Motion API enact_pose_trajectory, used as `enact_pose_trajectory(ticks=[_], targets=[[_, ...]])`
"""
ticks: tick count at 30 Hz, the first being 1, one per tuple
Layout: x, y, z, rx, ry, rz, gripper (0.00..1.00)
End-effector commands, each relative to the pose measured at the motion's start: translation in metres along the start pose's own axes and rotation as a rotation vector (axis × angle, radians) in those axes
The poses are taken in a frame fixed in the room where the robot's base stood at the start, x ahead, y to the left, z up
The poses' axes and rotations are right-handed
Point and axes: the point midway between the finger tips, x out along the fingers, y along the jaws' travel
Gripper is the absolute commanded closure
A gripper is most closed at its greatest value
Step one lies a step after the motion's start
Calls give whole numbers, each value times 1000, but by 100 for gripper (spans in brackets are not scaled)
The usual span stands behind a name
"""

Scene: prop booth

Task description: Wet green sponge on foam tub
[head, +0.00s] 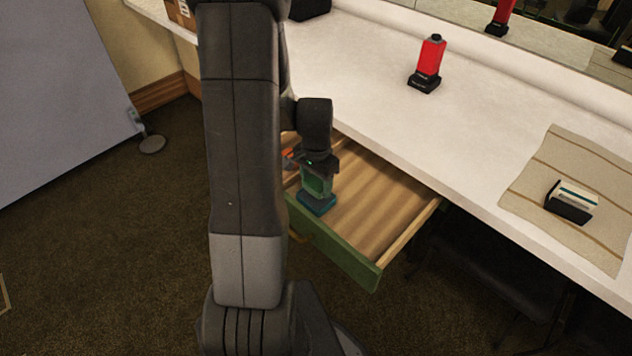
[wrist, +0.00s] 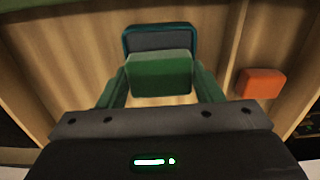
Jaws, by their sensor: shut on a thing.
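My gripper (head: 317,178) points down into an open drawer and is shut on a green sponge (wrist: 160,76), seen as a green block between the fingers in the wrist view. Just below it is a teal tub (head: 316,205) with a dark grey inside, taken as the foam tub. It also shows behind the sponge in the wrist view (wrist: 131,46). The sponge overlaps the tub in both views; I cannot tell whether they touch. The fingers hide part of the sponge in the head view.
The wooden drawer (head: 375,215) with a green front (head: 335,252) is pulled out below the white counter (head: 480,120). An orange block (wrist: 260,83) lies in it. On the counter stand a red bottle-like thing on a black base (head: 431,60) and a black box (head: 568,205) on a striped cloth (head: 535,165).

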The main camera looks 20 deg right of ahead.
Motion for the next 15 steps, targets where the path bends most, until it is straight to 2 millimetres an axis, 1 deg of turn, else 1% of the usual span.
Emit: enact_pose_trajectory(ticks=[1, 3, 12, 15], targets=[[-8, 0, 0, 0, 1, -1, 59], [-13, 0, 0, 0, 1, -1, 59], [-37, 0, 0, 0, 1, -1, 59], [-42, 0, 0, 0, 1, 0, 59]])
